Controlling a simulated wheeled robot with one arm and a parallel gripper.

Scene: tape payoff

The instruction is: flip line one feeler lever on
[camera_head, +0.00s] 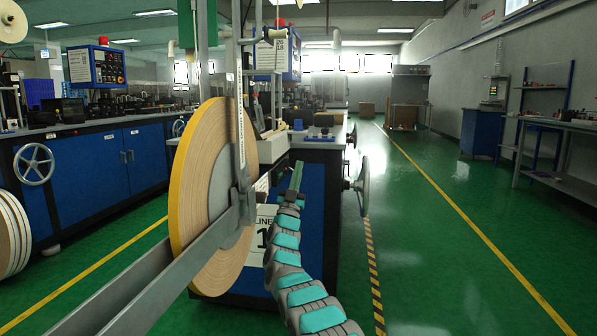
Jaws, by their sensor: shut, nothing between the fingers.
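The sign with "LINE" and a 1 (262,236) is on the front of the nearest machine, partly hidden by my arm and the reel. A large tape reel with a yellow edge (192,190) stands upright left of it. A grey upright bar (239,110) and grey arms (150,275) cross in front of the reel. I cannot tell which part is the feeler lever. My gripper (297,166) is at the end of my teal and grey arm, right of the reel, by the machine's front top edge. It looks shut and empty; its fingertips are small and hard to make out.
A handwheel (362,186) sticks out on the machine's right side. A yellow-black floor stripe (373,262) runs beside it, with open green floor (440,220) to the right. Blue cabinets (95,165) stand at left, a grey workbench (560,180) at right.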

